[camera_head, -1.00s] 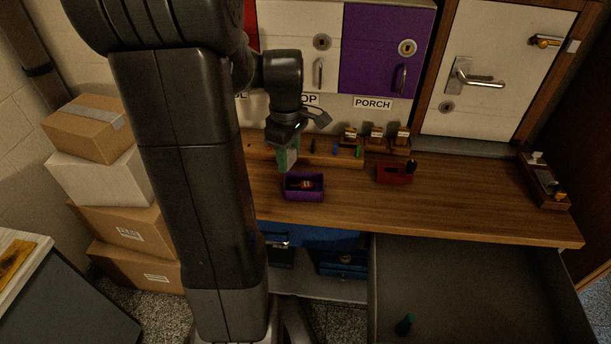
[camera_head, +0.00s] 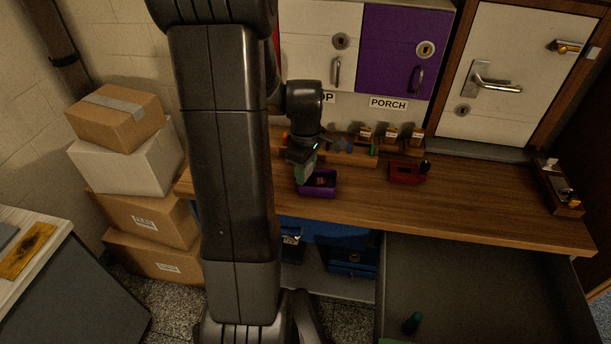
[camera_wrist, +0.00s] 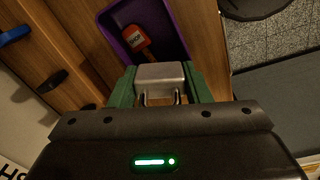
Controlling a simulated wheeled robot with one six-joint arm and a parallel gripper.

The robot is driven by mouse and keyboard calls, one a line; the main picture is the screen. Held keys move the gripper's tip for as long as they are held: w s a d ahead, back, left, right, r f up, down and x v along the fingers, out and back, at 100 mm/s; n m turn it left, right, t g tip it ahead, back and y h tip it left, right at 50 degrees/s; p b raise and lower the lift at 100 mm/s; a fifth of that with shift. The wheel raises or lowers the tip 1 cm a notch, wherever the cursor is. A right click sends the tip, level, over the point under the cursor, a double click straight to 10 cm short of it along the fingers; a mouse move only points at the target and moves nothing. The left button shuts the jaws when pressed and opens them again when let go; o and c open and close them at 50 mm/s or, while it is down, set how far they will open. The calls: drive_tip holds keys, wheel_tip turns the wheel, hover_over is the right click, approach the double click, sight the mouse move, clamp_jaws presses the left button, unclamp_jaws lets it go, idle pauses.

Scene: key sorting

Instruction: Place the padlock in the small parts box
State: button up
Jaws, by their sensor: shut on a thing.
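My gripper (camera_wrist: 160,86) has green fingers shut on the padlock (camera_wrist: 160,74), a grey metal block with its shackle toward the palm. In the head view my gripper (camera_head: 305,174) is low over the bench, at the left side of an open purple box (camera_head: 333,190). In the wrist view the purple box (camera_wrist: 182,28) lies just beyond the padlock, with a red-tagged item (camera_wrist: 136,38) inside. I cannot tell whether the padlock is over the box rim. No readable label marks a small parts box.
A red holder (camera_head: 405,174) stands to the right on the wooden bench (camera_head: 460,205). A wooden rack (camera_head: 360,157) with several small items runs behind. A grey drawer (camera_head: 480,290) below is open, with a green item (camera_head: 412,322) inside. Cardboard boxes (camera_head: 145,222) are stacked at left.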

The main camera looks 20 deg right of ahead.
sight(306, 180)
drive_tip(key=o, duration=1.1)
drive_tip(key=f, duration=0.1)
drive_tip(key=s+f, duration=0.1)
drive_tip(key=f, duration=0.1)
drive_tip(key=shift+s+a+f, duration=0.1)
drive_tip(key=shift+s+a, duration=0.05)
drive_tip(key=shift+a, duration=0.2)
drive_tip(key=shift+o, duration=0.9)
drive_tip(key=shift+d, duration=0.1)
drive_tip(key=shift+g, duration=0.3)
drive_tip(key=r, duration=0.1)
drive_tip(key=w+r, duration=0.1)
drive_tip(key=r, duration=0.2)
drive_tip(key=shift+w+d, duration=0.2)
drive_tip(key=shift+w, duration=0.1)
wheel_tip(306, 180, up, 8)
drive_tip(key=shift+s+f+p, duration=0.1)
drive_tip(key=shift+f+p, duration=0.05)
drive_tip(key=shift+p, duration=0.25)
drive_tip(key=shift+r, duration=0.3)
